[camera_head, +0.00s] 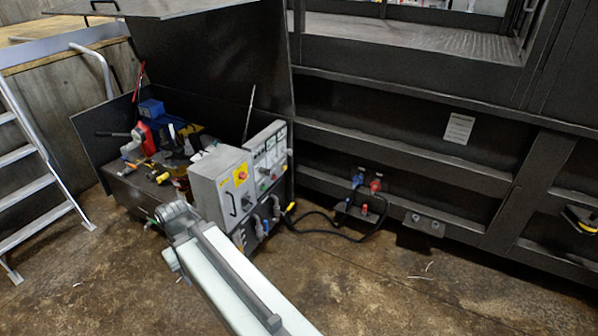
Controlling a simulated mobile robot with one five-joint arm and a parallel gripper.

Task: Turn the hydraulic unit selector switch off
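The hydraulic unit stands left of centre, with a grey control box (211,181) and a taller panel (265,152) with gauges and small knobs behind it. The box's right face carries a red button on a yellow label (240,176) and a dark knob (247,202) lower down. These controls are too small to tell which is the selector switch or how it is set. My arm reaches up from the bottom edge, its end just left of and below the box. My gripper (150,218) is small and partly hidden there; its fingers cannot be made out clearly.
Black cables (330,232) run right to sockets on the dark compactor wall (400,120). A metal ladder (35,170) stands at left. The brown floor (400,290) at lower right is mostly clear.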

